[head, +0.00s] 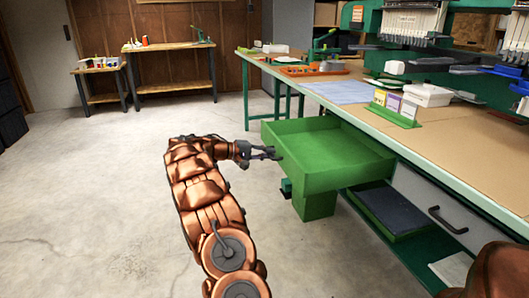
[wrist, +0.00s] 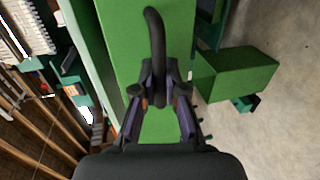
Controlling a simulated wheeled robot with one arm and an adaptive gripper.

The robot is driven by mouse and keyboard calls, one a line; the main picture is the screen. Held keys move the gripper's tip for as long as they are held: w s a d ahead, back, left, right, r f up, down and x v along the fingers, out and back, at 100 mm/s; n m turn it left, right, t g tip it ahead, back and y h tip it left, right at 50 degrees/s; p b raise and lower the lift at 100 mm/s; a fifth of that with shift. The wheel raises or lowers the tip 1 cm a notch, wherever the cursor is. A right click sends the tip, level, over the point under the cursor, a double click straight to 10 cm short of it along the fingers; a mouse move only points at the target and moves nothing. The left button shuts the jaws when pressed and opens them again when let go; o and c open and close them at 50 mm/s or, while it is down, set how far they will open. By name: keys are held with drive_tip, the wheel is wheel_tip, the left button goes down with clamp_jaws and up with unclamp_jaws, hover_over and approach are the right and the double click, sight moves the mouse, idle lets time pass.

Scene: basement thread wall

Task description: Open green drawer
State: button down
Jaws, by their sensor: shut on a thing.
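The green drawer (head: 318,150) stands pulled out from under the long workbench, and its open top and empty inside show in the head view. My gripper (head: 274,154) is at its front face, on the left. In the wrist view the green drawer front (wrist: 125,55) fills the middle. A dark curved handle (wrist: 155,40) stands on it, and my gripper (wrist: 160,78) is shut on the lower part of this handle. In the head view the handle is hidden by my gripper.
The long workbench (head: 470,165) runs along the right, with machines and boxes on it. A green block (head: 315,205) is below the drawer. A lower compartment (head: 393,210) and a grey drawer (head: 440,205) are to the right. The concrete floor at left is clear.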

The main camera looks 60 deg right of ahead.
drive_tip(key=shift+w+r, duration=0.1)
drive_tip(key=shift+w, duration=0.1)
drive_tip(key=c, duration=1.5)
unclamp_jaws()
drive_tip(key=o, duration=0.3)
drive_tip(key=shift+s, duration=0.1)
drive_tip(key=v, duration=1.2)
